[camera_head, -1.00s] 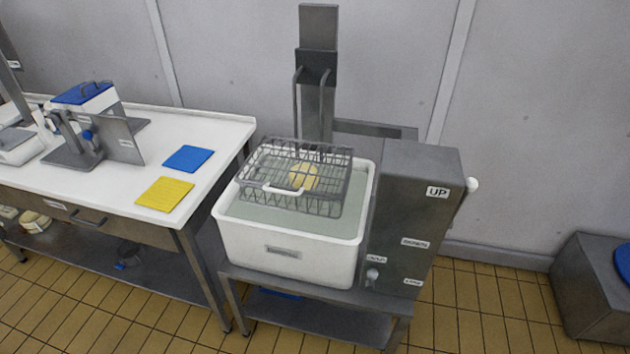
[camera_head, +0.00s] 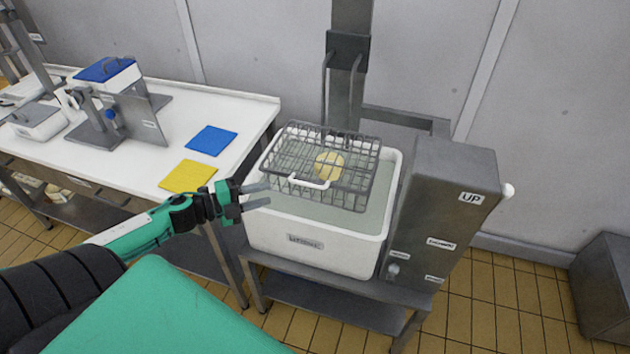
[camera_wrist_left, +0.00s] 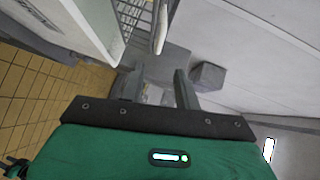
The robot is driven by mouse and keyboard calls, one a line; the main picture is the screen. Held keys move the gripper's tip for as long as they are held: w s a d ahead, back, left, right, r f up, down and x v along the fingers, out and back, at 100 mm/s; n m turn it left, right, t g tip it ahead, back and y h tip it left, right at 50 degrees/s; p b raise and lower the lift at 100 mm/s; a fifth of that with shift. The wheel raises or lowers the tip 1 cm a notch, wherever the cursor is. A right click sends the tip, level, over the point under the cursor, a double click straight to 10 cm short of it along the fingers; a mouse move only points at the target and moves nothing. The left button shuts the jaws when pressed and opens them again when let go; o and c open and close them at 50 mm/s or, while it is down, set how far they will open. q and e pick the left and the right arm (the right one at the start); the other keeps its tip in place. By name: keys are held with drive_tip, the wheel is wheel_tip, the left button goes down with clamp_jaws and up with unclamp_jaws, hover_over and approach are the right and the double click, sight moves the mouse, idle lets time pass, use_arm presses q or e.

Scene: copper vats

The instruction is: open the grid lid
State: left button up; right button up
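The grid lid (camera_head: 300,150) is a grey wire grid lying flat over the wire basket (camera_head: 350,196), shut as far as I can tell. A white handle (camera_head: 308,182) is at its front edge; it also seems to show in the left wrist view (camera_wrist_left: 160,27). The basket hangs over the liquid in a white tub (camera_head: 300,252). My left gripper (camera_head: 262,195) is open and empty, left of the handle and apart from it, by the tub's left rim. Its parted fingers show in the left wrist view (camera_wrist_left: 158,92). My right gripper is out of view.
A grey control box (camera_head: 445,195) marked UP stands right of the tub. A lift column (camera_head: 347,85) rises behind the basket. On the left, a white table (camera_head: 240,112) carries a blue mat (camera_head: 211,140) and a yellow mat (camera_head: 188,177). Space above the basket's front is clear.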

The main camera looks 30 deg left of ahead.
sight(306, 183)
use_arm(q)
drive_tip(key=p+x, duration=0.3)
drive_tip(key=x, duration=0.8)
drive_tip(key=shift+w+d, duration=0.1)
drive_tip(key=shift+w, duration=0.1)
drive_tip(key=shift+w+d+f, duration=0.2)
drive_tip(key=shift+w+d, duration=0.1)
drive_tip(key=shift+w, duration=0.2)
drive_tip(key=shift+w+d, duration=0.15)
drive_tip(key=shift+w, duration=0.05)
drive_tip(key=shift+c, duration=0.2)
clamp_jaws()
